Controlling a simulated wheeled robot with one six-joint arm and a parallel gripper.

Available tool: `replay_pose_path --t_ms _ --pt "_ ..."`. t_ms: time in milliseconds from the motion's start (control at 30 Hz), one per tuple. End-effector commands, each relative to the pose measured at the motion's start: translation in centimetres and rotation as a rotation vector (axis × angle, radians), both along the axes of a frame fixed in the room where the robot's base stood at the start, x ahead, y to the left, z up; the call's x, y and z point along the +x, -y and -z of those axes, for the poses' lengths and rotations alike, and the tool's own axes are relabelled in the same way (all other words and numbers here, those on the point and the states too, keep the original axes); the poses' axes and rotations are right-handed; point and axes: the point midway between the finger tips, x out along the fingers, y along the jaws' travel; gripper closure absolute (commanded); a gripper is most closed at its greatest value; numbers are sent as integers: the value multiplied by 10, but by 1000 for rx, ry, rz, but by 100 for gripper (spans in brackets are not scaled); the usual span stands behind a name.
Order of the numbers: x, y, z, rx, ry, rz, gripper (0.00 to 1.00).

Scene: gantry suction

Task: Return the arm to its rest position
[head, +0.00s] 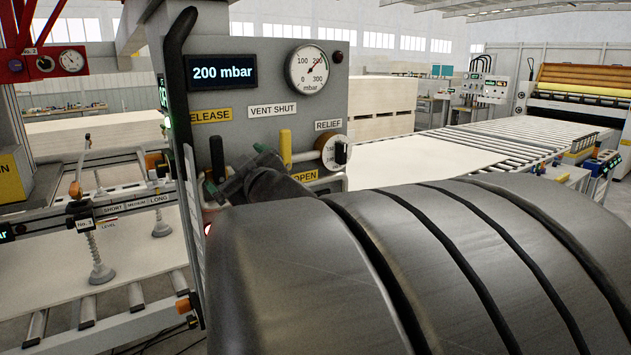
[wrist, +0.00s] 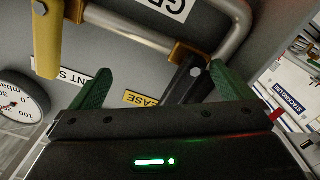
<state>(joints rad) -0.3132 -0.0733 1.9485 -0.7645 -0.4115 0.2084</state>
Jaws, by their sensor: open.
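My gripper (head: 238,168) is open in front of the grey control panel (head: 240,100), low on its left side. In the wrist view, its two green fingers (wrist: 162,84) stand wide apart. A black lever with a bolt head (wrist: 195,75) shows beyond and between them, near the right finger; I cannot tell if they touch. In the head view a black handle (head: 217,157) stands just behind the fingers. My large grey arm fills the lower right of the head view and hides what is below the panel.
The panel carries a "200 mbar" display (head: 222,72), a round gauge (head: 307,69), a yellow handle (head: 285,147) and a relief knob (head: 333,152). A bent grey pipe (wrist: 235,20) is close in the wrist view. Suction cups (head: 101,272) hang at left; a roller conveyor (head: 500,140) lies right.

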Motion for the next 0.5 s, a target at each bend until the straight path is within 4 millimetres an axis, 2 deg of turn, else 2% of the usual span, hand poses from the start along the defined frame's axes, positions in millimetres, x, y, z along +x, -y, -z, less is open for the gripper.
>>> replay_pose_path --t_ms 300,500 --pt "3 4 10 271 -186 0 0" --pt "3 4 15 371 -252 -1 0"
